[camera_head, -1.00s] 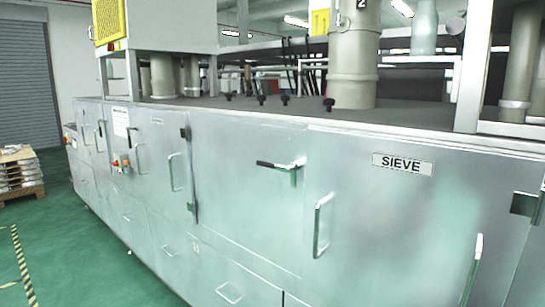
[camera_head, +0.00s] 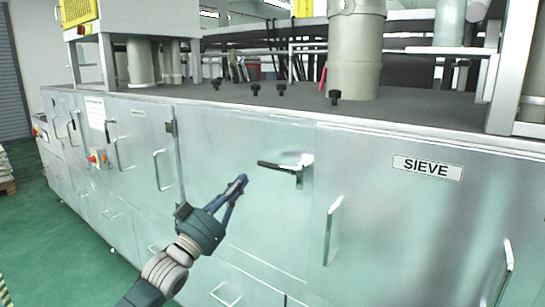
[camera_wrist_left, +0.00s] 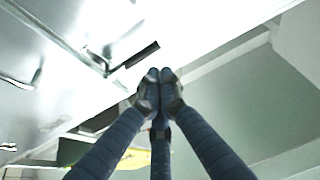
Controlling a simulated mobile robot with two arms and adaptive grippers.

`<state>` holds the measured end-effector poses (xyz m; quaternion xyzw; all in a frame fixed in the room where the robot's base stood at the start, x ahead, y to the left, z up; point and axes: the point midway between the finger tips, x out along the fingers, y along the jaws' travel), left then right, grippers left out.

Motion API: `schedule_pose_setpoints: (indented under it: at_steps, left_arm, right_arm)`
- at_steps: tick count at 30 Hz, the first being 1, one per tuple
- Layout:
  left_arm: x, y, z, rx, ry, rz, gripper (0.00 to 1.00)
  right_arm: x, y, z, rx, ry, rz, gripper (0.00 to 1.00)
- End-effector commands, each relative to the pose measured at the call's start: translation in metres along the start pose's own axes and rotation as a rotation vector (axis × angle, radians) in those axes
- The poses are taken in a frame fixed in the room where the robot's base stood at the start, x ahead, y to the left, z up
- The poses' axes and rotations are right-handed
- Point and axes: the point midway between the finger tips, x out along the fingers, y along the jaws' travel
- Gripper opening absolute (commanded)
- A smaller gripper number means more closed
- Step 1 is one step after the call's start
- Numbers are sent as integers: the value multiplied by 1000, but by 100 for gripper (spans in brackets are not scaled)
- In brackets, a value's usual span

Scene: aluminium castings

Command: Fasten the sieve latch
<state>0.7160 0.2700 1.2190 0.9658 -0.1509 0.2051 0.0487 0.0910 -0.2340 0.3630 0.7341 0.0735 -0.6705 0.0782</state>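The sieve latch (camera_head: 296,168) is a silver bracket with a black lever (camera_head: 272,165) on the upper front of the grey metal cabinet. The lever points left, roughly level. It lies left of the SIEVE label (camera_head: 427,168). The left wrist view shows the latch (camera_wrist_left: 98,62) and its black-ended lever (camera_wrist_left: 142,54) just up and left of the fingertips. My left gripper (camera_head: 241,180) is left of and slightly below the lever, apart from it in the picture. Its fingertips (camera_wrist_left: 160,74) are together with nothing visible between them. My right gripper is not in view.
The cabinet front has vertical door handles (camera_head: 331,230) right of the latch and further handles at left. A hinge (camera_head: 170,127) sits on the door's left edge. Black knobs (camera_head: 334,97) and a thick pipe (camera_head: 356,50) stand on top. Green floor (camera_head: 60,230) is open at left.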

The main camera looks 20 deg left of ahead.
Motion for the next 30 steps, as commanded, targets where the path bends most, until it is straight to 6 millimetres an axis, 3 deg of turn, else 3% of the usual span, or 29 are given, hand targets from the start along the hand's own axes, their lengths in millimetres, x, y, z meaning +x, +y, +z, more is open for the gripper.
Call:
schedule_pose_setpoints:
  at_steps: [1, 5, 17, 23, 30]
  left_arm:
    - [3, 5, -16, 0, 23, 15, 0]
    - [6, 12, -34, -3, 52, 33, 0]
    - [10, 12, -36, -4, 54, 34, 0]
    - [37, 13, -41, -3, 56, 33, 0]
    - [86, 15, -44, -3, 55, 33, 0]
  right_arm:
    - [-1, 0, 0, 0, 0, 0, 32]
    - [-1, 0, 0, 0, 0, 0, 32]
    - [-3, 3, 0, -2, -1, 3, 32]
    - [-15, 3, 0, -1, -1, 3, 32]
    - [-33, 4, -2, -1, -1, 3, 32]
